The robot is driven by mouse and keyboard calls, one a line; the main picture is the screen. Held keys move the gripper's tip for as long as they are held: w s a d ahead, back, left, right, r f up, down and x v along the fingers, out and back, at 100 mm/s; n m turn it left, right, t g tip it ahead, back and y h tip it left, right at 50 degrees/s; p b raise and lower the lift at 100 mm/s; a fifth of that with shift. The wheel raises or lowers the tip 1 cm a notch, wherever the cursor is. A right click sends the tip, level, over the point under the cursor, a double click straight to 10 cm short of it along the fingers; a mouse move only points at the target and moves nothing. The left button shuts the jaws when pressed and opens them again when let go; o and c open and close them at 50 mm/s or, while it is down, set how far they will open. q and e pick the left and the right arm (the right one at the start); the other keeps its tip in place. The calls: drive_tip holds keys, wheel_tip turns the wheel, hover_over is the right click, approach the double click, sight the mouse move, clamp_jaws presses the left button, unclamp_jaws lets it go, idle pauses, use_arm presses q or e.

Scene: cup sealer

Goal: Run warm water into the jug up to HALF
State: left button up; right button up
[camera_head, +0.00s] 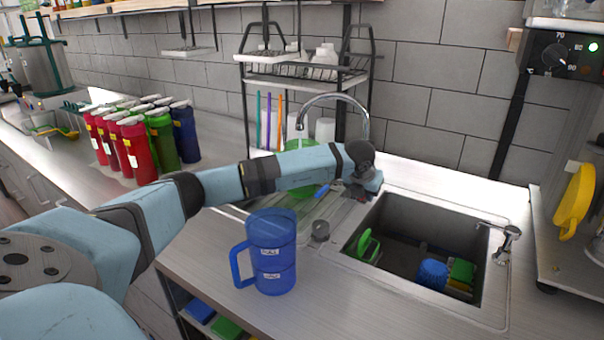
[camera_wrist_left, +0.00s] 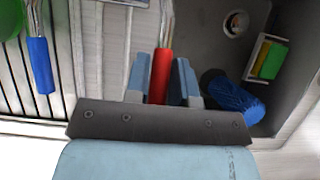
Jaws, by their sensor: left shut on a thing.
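The blue jug (camera_head: 275,262) stands upright on the counter in front of the drainboard, its handle to the left; two white labels show on its side. It is apart from the curved metal spout (camera_head: 340,98) behind my left arm. My left gripper (camera_head: 360,192) is at the sink's back left corner. In the left wrist view my left gripper (camera_wrist_left: 162,82) is shut on a red handle (camera_wrist_left: 161,74) with a metal stem. A blue handle (camera_wrist_left: 40,64) is to its left, also seen in the head view (camera_head: 321,190). No water is visible. My right gripper is out of view.
The sink (camera_head: 403,218) holds a blue scrubber (camera_head: 432,274) and sponges. A small tap (camera_head: 505,238) is at its right rim. A green bowl (camera_head: 300,146) is behind my left arm, under a rack (camera_head: 300,75). Several red, green and blue bottles (camera_head: 136,150) stand at the left.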

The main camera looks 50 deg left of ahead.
use_arm(q)
drive_tip(key=shift+a, duration=0.35)
drive_tip(key=f+b, duration=0.3)
drive_tip(key=f, duration=0.1)
drive_tip(key=shift+s, duration=0.25)
drive_tip(key=o, duration=0.6)
drive_tip(key=shift+r, duration=0.35)
drive_tip(key=shift+o, duration=1.3)
drive_tip(key=shift+w+a+f, duration=0.1)
drive_tip(key=shift+a+f, duration=0.05)
drive_tip(key=shift+a, duration=0.05)
drive_tip(key=shift+d+r+p, duration=0.3)
drive_tip(key=shift+p, duration=0.05)
drive_tip(key=shift+d+r+p, duration=0.1)
drive_tip(key=shift+r+p, duration=1.5)
drive_tip(key=shift+r, duration=2.2)
drive_tip(key=shift+w, duration=0.1)
